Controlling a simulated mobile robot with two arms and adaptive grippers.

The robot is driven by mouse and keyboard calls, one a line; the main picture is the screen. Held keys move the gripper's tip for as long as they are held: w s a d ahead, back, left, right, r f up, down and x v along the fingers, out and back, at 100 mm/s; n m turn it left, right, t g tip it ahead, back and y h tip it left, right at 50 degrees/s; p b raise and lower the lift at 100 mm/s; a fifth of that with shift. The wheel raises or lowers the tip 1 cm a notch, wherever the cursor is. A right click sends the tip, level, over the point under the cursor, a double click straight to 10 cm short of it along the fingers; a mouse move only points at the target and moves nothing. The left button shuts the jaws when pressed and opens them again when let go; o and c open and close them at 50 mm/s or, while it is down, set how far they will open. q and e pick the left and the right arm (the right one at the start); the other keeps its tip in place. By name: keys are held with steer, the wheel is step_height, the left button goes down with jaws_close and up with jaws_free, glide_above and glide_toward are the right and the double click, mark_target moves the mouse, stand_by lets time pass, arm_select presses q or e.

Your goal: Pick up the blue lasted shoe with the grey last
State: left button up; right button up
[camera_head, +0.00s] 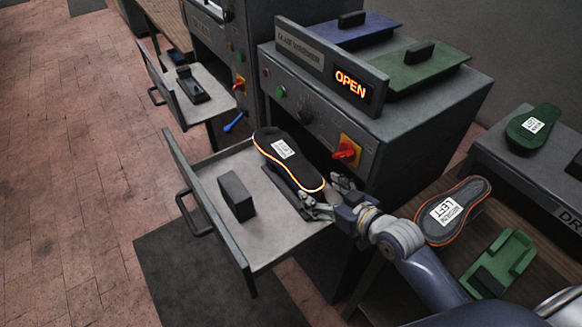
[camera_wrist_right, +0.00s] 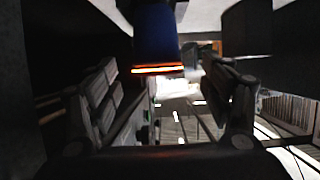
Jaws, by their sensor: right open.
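A lasted shoe with a dark sole (camera_head: 272,160) facing up, a white LEFT label and a glowing orange rim sits in the pulled-out drawer (camera_head: 282,243) of the sole warmer. Its side is dark in the head view; in the wrist view a blue body (camera_wrist_right: 155,32) with the glowing orange line is at top centre. A grey last is not clearly visible. My right gripper (camera_head: 327,196) is open at the shoe's near end. In the wrist view the blue body lies ahead, between the fingers (camera_wrist_right: 165,92); contact cannot be told. My left gripper is not in view.
A dark grey block (camera_head: 237,196) stands in the drawer, left of the shoe. The warmer (camera_head: 400,115) with an OPEN sign rises behind. Another LEFT sole (camera_head: 465,197) and a green cradle (camera_head: 497,262) lie on the bench at right. A second open drawer (camera_head: 203,103) is at upper left.

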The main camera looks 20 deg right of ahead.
mark_target(314, 185)
steer(key=x, duration=0.3)
steer(key=shift+w+a+f, duration=0.1)
steer(key=shift+w+f, duration=0.05)
steer(key=shift+w, duration=0.25)
steer(key=shift+w+a+f+p, duration=0.25)
steer(key=shift+w+p, duration=0.05)
steer(key=shift+w, duration=0.25)
steer(key=shift+w+f, duration=0.1)
steer(key=shift+w, duration=0.25)
steer(key=shift+p+x, duration=0.5)
steer(key=shift+x, duration=1.45)
steer(key=shift+d+f, duration=0.1)
steer(key=c, duration=1.6)
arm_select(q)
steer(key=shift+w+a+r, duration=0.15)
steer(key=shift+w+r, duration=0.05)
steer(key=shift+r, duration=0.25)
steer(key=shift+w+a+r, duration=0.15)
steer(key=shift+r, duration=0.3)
arm_select(e)
steer(key=shift+w, duration=0.1)
steer(key=shift+c, duration=0.2)
